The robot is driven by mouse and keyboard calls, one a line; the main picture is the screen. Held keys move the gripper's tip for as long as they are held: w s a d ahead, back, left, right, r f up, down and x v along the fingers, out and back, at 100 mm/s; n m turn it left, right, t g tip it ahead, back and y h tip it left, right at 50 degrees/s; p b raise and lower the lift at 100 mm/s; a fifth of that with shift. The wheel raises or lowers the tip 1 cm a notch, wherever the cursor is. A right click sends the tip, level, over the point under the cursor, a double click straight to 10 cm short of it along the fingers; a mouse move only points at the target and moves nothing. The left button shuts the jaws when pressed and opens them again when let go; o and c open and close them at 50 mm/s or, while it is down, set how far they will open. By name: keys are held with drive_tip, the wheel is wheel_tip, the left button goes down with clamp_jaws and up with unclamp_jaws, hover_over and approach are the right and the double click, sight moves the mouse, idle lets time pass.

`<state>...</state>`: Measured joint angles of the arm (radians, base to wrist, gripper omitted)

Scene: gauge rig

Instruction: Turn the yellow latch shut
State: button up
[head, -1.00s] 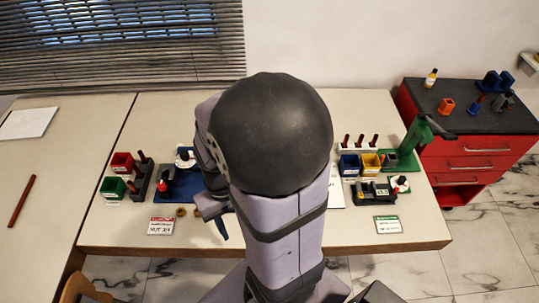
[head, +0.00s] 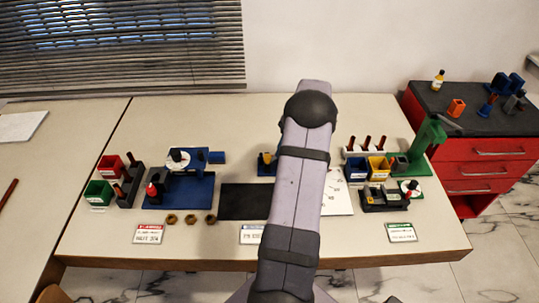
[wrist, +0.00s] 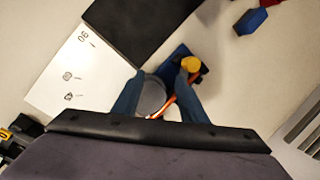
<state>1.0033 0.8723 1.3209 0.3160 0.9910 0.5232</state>
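The yellow latch (wrist: 190,64) appears as a rounded yellow knob with dark parts on a blue base (wrist: 180,52) in the wrist view. An orange-red strip (wrist: 170,103) runs below it, beside a grey round body (wrist: 152,96). My gripper (wrist: 158,92) is open, its two blue fingers apart on either side of the grey body, with the right finger close to the knob. I cannot tell whether they touch. In the head view a bit of the blue and yellow fixture (head: 266,162) shows left of my arm, which hides the rest and my gripper.
A black mat (head: 243,201) and a white sheet (head: 337,197) lie nearby. A blue fixture (head: 180,190), several nuts and bins (head: 98,192) stand at left. At right are bins (head: 376,168), a green stand (head: 426,145) and a gauge holder (head: 380,198).

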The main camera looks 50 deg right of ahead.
sight(268, 156)
drive_tip(key=w+r+m+t+y, duration=0.1)
drive_tip(key=w+r+m, duration=0.2)
drive_tip(key=r+m, duration=0.45)
drive_tip(key=shift+m, duration=0.65)
drive_tip(key=shift+p+x, duration=1.05)
drive_tip(key=shift+x, duration=3.4)
clamp_jaws()
